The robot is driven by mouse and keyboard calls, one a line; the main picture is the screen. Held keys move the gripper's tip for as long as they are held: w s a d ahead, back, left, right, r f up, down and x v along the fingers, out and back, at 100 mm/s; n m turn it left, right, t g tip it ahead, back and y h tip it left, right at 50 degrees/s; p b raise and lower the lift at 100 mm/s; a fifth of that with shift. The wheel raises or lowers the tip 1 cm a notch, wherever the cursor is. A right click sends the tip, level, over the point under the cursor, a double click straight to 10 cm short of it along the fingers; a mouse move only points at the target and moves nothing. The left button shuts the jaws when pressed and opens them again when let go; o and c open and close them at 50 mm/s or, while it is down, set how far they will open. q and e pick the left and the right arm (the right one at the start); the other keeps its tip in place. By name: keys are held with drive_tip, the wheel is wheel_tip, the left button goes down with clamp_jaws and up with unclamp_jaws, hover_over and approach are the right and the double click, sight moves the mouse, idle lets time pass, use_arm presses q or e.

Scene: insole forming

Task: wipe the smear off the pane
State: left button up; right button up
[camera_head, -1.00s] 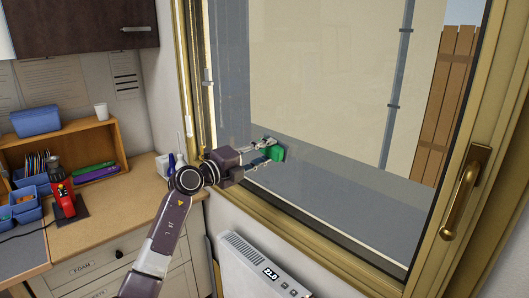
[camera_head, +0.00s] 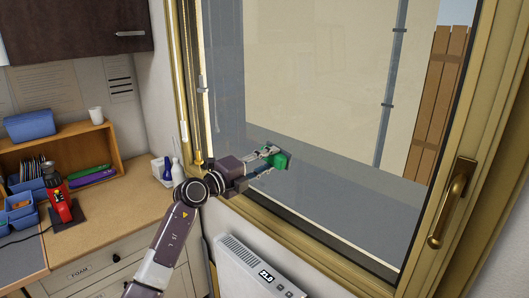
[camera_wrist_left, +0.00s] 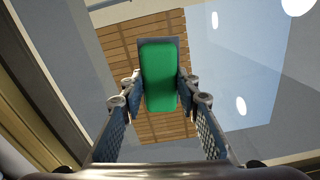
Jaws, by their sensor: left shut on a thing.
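The window pane (camera_head: 320,110) fills the middle of the head view inside a gold-brown frame. My left gripper (camera_head: 267,163) is in front of the lower left part of the pane. It is shut on a green block-shaped wiper (camera_head: 280,160), which has a dark face on its far side. In the left wrist view the green wiper (camera_wrist_left: 158,75) sits between the two fingers of the left gripper (camera_wrist_left: 158,92). The wiper is at or very near the glass; I cannot tell whether it touches. I cannot make out a smear on the pane. My right gripper is not in view.
A brass window handle (camera_head: 452,203) sticks out on the right side of the frame. A white heater (camera_head: 258,268) is below the sill. On the left, a wooden counter (camera_head: 120,205) holds a red tool (camera_head: 58,195), blue bins and bottles (camera_head: 177,170).

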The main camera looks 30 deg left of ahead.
sight(279, 163)
use_arm(q)
drive_tip(key=shift+s+d+r+p, duration=0.1)
drive_tip(key=shift+s+d+p, duration=0.2)
drive_tip(key=shift+d+p, duration=0.25)
drive_tip(key=shift+s+d+p, duration=0.1)
drive_tip(key=shift+d+p, duration=0.6)
drive_tip(key=shift+d, duration=0.1)
drive_tip(key=shift+s+d, duration=0.15)
drive_tip(key=shift+d, duration=0.2)
drive_tip(key=shift+s+d, duration=0.25)
drive_tip(key=shift+d, duration=0.5)
drive_tip(key=shift+w+a+b, duration=0.25)
drive_tip(key=shift+a, duration=0.4)
drive_tip(key=shift+w+a+b, duration=0.2)
drive_tip(key=shift+a+b, duration=0.05)
drive_tip(key=shift+a, duration=0.45)
drive_tip(key=shift+w+a+b, duration=0.25)
drive_tip(key=shift+a, duration=0.4)
drive_tip(key=a, duration=0.1)
drive_tip(key=w+a+b, duration=0.1)
drive_tip(key=a, duration=0.1)
drive_tip(key=shift+a, duration=0.1)
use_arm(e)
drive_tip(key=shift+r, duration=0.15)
